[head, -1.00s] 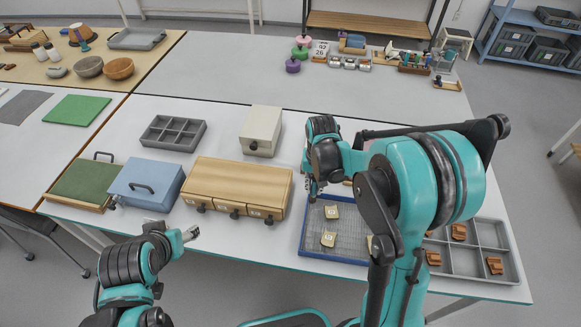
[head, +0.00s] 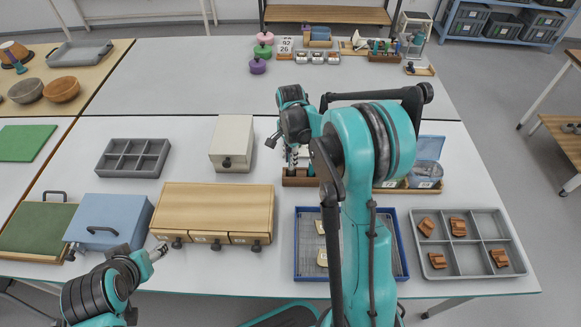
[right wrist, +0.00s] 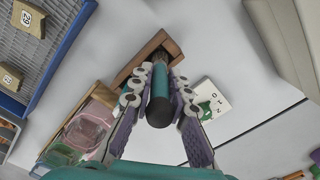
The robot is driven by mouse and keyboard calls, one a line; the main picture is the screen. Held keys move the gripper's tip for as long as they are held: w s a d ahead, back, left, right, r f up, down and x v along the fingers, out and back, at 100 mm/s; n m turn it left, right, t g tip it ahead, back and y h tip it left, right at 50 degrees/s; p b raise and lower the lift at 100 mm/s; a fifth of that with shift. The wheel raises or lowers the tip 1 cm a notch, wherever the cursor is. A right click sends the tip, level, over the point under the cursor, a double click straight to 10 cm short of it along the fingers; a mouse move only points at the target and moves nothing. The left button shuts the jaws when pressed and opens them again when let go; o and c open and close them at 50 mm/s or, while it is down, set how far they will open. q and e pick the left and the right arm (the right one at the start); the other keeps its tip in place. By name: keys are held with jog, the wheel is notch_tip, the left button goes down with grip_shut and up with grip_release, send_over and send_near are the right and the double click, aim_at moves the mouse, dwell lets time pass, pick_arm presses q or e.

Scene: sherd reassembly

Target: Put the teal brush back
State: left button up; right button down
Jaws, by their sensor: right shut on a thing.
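My right gripper (right wrist: 160,92) is shut on the teal brush (right wrist: 160,108), seen nearly end-on with its rounded handle end toward the right wrist camera. Its dark far end points at the opening of a small wooden box (right wrist: 127,72); I cannot tell whether it is inside. In the head view the right gripper (head: 292,158) is just above this wooden box (head: 299,181), behind the blue-rimmed mesh tray, and the brush is hard to make out. My left gripper (head: 160,252) is at the front of the wooden drawer unit; its finger state is unclear.
The blue-rimmed mesh tray (head: 305,268) holds numbered tan pieces. A grey divided tray (head: 470,268) holds brown sherds. A white number card (right wrist: 209,98) and a pink container (right wrist: 90,124) flank the wooden box. A cream box (head: 232,138) and wooden drawer unit (head: 217,205) stand left.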

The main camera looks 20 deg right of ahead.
notch_tip(320, 180, down, 3)
jog(key=shift+r+b, duration=0.1)
jog(key=shift+b, duration=0.45)
jog(key=shift+f, duration=0.2)
jog(key=shift+f, duration=0.15)
jog(key=c, duration=1.5)
grip_release()
jog(key=shift+o, duration=0.2)
